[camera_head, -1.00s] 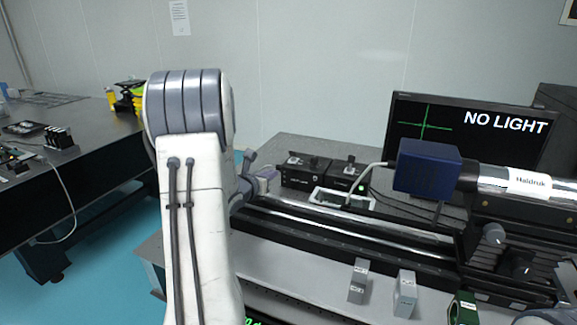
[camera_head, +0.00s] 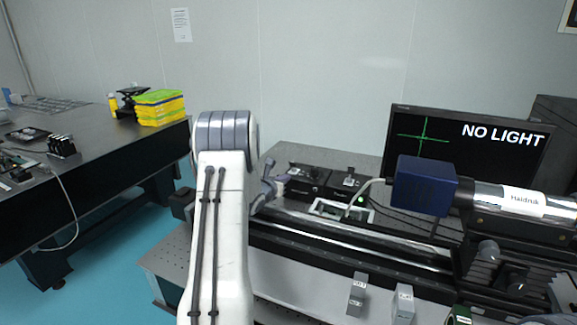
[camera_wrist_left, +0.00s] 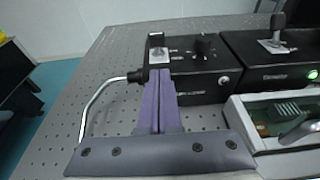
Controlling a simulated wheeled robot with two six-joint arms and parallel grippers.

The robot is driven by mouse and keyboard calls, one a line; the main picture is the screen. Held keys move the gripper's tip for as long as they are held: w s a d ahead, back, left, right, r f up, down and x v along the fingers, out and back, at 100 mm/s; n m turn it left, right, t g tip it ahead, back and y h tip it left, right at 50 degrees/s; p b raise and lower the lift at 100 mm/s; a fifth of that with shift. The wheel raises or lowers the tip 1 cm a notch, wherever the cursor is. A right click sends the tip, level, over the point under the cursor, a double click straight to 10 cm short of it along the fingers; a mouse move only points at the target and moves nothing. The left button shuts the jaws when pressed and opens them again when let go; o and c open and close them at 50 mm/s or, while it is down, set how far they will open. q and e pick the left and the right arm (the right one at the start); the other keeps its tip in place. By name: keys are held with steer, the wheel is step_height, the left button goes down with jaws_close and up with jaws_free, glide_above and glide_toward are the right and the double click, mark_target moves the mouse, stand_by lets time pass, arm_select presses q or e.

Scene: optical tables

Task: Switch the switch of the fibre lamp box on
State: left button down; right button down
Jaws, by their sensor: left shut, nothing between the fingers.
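Two black boxes stand side by side at the back of the table. The left black box (camera_wrist_left: 200,85) has a silver switch plate (camera_wrist_left: 160,56) with a short black lever, a knob and a silver bent tube at its left side; its small label is unreadable. It also shows in the head view (camera_head: 301,176). The right black box (camera_wrist_left: 265,77) has an upright black lever (camera_wrist_left: 279,22) and a lit green lamp. My left gripper (camera_wrist_left: 159,76) is shut and empty, its purple fingers at the left box's front edge, just below the switch plate; contact is unclear. It also shows in the head view (camera_head: 270,178).
A white-framed open tray (camera_wrist_left: 280,122) stands in front of the right box. A long black rail (camera_head: 350,245) with a blue block (camera_head: 425,186) runs to the right. The monitor (camera_head: 468,145) reads NO LIGHT. Perforated table is free left of the boxes.

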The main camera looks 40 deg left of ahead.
mark_target(293, 166)
arm_select(q)
steer(key=shift+w+a+r+p, duration=0.2)
steer(key=shift+w+r+p, duration=0.25)
steer(key=shift+w, duration=0.35)
steer(key=shift+w+a+r+p, duration=0.2)
steer(key=shift+w+r, duration=0.35)
steer(key=shift+w, duration=0.2)
steer(key=shift+d, duration=0.1)
